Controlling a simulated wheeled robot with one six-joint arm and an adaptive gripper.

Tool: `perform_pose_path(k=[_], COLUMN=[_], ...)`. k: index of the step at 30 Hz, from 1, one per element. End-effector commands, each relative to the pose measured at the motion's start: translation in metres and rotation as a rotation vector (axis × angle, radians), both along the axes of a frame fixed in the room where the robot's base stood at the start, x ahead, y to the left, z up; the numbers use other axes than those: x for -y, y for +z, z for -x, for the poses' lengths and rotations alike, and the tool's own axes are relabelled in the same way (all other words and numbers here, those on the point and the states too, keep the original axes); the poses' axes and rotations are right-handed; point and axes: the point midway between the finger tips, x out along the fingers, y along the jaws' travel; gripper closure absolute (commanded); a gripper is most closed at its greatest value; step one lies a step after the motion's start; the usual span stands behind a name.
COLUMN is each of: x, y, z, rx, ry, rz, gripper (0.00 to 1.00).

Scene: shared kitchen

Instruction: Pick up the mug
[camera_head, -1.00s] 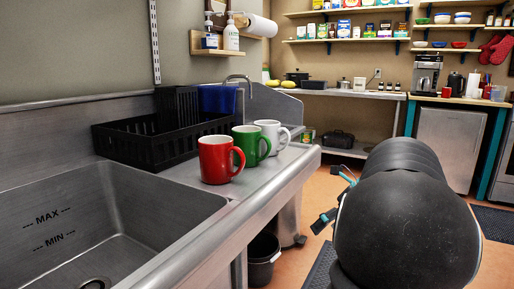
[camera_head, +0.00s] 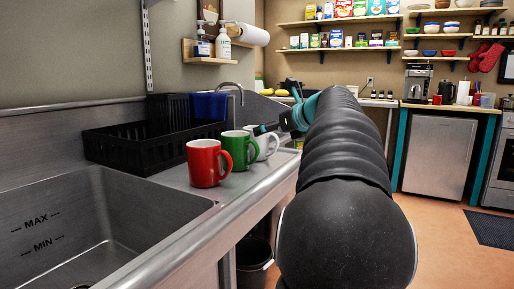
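Three mugs stand upright in a row on the metal counter beside the sink. The red mug (camera_head: 204,164) is nearest, with the green mug (camera_head: 238,150) behind it. The white mug (camera_head: 264,149) is farthest back, partly hidden by the green mug. My gripper (camera_head: 262,129) reaches in from the right at the white mug's rim. A dark finger shows there, with teal parts behind it. My arm hides much of the gripper, so I cannot tell whether it is open or shut, or whether it touches the mug.
A black dish rack (camera_head: 130,148) stands behind the mugs, with a blue item (camera_head: 209,105) at its right end. The empty sink (camera_head: 90,225) is at the left. A faucet (camera_head: 232,86) rises behind. A black bin (camera_head: 253,262) stands below the counter.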

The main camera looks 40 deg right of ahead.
Motion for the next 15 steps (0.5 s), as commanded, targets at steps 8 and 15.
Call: perform_pose_path(k=[8,15], x=[0.000,0.000], y=[-0.008,-0.021], z=[-0.017,-0.039], rx=[-0.001,-0.003], ry=[0.000,0.003], rz=[0.001,-0.001], gripper=[0.13,0.13])
